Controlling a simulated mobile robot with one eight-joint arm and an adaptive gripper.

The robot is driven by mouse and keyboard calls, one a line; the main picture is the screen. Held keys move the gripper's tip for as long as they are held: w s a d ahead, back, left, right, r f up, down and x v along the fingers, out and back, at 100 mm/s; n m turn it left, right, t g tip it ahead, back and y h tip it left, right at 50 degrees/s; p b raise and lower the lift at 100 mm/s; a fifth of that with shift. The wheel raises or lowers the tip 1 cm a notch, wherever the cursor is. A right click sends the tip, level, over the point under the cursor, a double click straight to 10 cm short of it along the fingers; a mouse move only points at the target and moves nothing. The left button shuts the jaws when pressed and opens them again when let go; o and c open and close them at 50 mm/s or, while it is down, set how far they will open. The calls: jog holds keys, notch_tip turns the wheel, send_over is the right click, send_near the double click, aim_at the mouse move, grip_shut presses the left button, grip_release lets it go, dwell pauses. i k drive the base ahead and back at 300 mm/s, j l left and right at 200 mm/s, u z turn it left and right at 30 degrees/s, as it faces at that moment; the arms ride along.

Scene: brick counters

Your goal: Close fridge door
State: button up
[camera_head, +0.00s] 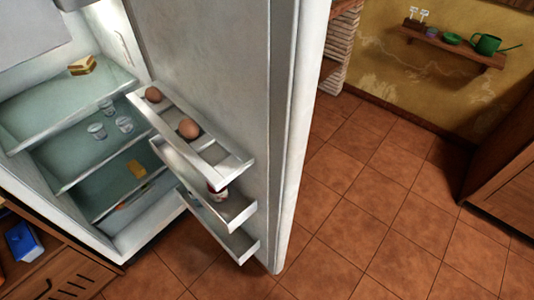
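The fridge door (222,75) stands wide open in the head view, swung out toward the middle of the picture. Its inner side faces left, with racks (205,151) on it; two brown eggs sit in the top rack and a small jar is lower down. The open fridge body (57,164) is at the left, with a sandwich (82,65), several small glasses and a piece of yellow food on its shelves. My gripper is not in view.
The tiled floor (370,215) is clear to the right of the door. A wooden cabinet (505,190) stands at the right edge. A wall shelf (455,47) holds a green watering can (487,44). A wooden unit with a blue item (24,242) is at lower left.

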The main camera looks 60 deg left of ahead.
aim_at(246, 72)
jog(key=i+j+u, duration=0.1)
jog(key=i+u, duration=0.7)
jog(key=u, duration=0.15)
jog(key=i+l+u, duration=0.2)
jog(key=i+u, duration=0.25)
jog(key=i+l+u, duration=0.25)
jog(key=u, duration=0.2)
jog(key=i+u, duration=0.2)
jog(key=u, duration=0.3)
jog(key=i+u, duration=0.15)
jog(key=u, duration=0.3)
jog(key=i+l+u, duration=0.1)
jog(key=u, duration=0.4)
jog(key=i+l+u, duration=0.15)
jog(key=u, duration=0.3)
jog(key=i+l+u, duration=0.2)
jog(key=u, duration=0.3)
jog(key=i+l+u, duration=0.2)
jog(key=u, duration=0.25)
jog(key=k+j+u, duration=0.1)
jog(key=k, duration=0.4)
jog(key=k+j+u, duration=0.1)
jog(key=k+j, duration=0.2)
jog(key=k, duration=0.15)
